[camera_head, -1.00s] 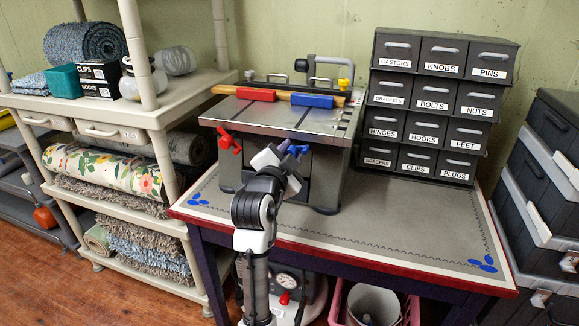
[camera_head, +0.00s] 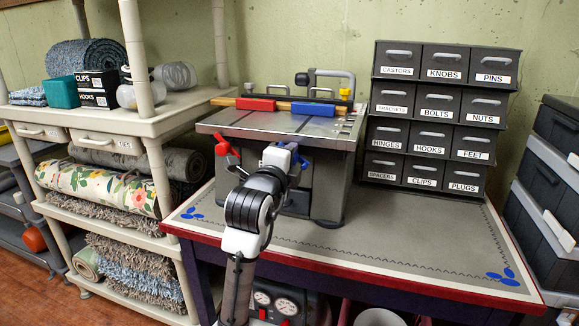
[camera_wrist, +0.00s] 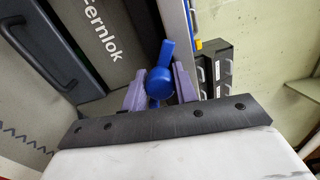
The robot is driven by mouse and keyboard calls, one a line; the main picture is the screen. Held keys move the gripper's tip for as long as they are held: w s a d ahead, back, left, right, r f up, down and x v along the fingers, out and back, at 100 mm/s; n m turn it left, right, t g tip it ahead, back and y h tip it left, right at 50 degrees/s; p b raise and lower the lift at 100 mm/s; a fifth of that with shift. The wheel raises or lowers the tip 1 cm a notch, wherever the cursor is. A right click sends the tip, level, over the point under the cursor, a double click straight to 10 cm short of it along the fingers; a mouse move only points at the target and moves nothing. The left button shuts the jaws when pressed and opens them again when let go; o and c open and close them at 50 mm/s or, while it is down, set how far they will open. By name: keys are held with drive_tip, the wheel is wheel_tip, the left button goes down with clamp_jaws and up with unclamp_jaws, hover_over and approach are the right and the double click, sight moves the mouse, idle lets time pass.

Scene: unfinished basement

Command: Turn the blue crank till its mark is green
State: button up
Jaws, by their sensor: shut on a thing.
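The blue crank (camera_wrist: 162,72) shows in the wrist view, with a round hub and an arm reaching up. My gripper (camera_wrist: 159,88) has its purple fingers on both sides of the hub and is shut on it. In the head view my gripper (camera_head: 285,150) is at the front of the grey bench machine (camera_head: 325,175), and its white body and my arm hide most of the crank. The crank's mark cannot be made out in either view.
A red crank (camera_head: 224,147) sticks out to the left on the same machine. A red block (camera_head: 256,105) and a blue block (camera_head: 313,109) lie on its top. Labelled drawers (camera_head: 436,118) stand to the right. The bench top (camera_head: 400,235) is clear in front of them.

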drive_tip(key=shift+m, duration=0.5)
drive_tip(key=o, duration=1)
drive_tip(key=shift+c, duration=0.2)
drive_tip(key=b+v, duration=0.1)
drive_tip(key=v, duration=1.3)
